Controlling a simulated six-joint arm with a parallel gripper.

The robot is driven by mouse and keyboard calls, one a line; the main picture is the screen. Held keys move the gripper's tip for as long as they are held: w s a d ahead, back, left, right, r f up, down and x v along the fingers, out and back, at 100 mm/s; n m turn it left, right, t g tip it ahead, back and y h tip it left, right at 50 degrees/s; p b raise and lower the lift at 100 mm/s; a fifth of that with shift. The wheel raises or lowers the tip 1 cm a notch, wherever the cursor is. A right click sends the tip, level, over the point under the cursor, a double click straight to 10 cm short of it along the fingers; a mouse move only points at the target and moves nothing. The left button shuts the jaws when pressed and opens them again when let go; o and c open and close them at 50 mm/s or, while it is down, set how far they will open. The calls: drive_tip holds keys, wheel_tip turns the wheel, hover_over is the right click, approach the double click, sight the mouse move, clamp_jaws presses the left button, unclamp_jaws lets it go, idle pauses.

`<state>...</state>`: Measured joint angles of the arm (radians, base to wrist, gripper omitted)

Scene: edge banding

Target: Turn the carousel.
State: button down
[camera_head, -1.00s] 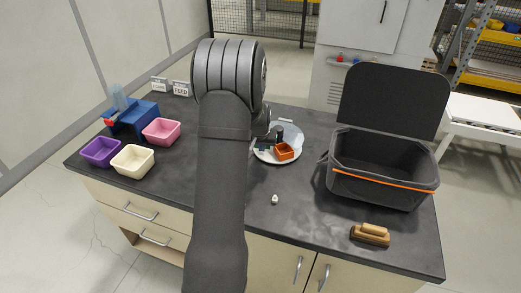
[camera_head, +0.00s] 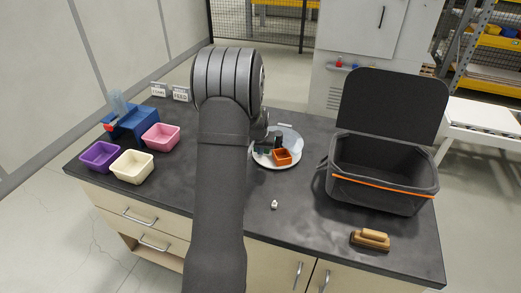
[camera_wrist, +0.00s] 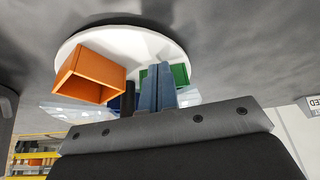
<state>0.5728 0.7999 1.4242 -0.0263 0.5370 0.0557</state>
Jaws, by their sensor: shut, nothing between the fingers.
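The carousel is a round white disc (camera_head: 293,141) on the table, just right of my arm in the head view. It also shows in the wrist view (camera_wrist: 185,50). On it are an orange bin (camera_head: 282,157), seen in the wrist view (camera_wrist: 90,75) at left, and a green bin (camera_wrist: 180,74). My gripper's blue-grey fingers (camera_wrist: 158,88) are together and empty, over the disc beside the green bin. Contact cannot be told. In the head view my arm hides the gripper's left side.
Purple (camera_head: 100,156), cream (camera_head: 132,167) and pink (camera_head: 161,136) bins and a blue device (camera_head: 133,122) stand at left. An open black case (camera_head: 380,190) stands at right, with a wooden brush (camera_head: 370,240) in front. A small white piece (camera_head: 274,204) lies before the carousel.

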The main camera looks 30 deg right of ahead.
drive_tip(key=s+a, duration=0.2)
drive_tip(key=s, duration=0.1)
drive_tip(key=shift+a, duration=0.3)
drive_tip(key=v, duration=0.9)
drive_tip(key=shift+r, duration=0.25)
drive_tip(key=c, duration=1.9)
unclamp_jaws()
drive_tip(key=shift+w+a+r, duration=0.1)
drive_tip(key=shift+r, duration=0.05)
drive_tip(key=o, duration=0.4)
drive_tip(key=shift+a+n, duration=0.15)
drive_tip(key=shift+n, duration=0.25)
drive_tip(key=o, duration=0.6)
drive_tip(key=f+n+g, duration=0.1)
drive_tip(key=n, duration=0.1)
drive_tip(key=a+n+h, duration=0.1)
drive_tip(key=n, duration=0.1)
drive_tip(key=s+f+n+g, duration=0.1)
drive_tip(key=n, duration=0.1)
drive_tip(key=shift+a+f+n+g, duration=0.25)
drive_tip(key=shift+f+n+g, duration=0.05)
drive_tip(key=shift+f, duration=0.05)
drive_tip(key=n+h, duration=1)
drive_tip(key=n, duration=0.9)
approach(278, 133)
drive_tip(key=x, duration=1)
drive_tip(key=shift+f, duration=0.4)
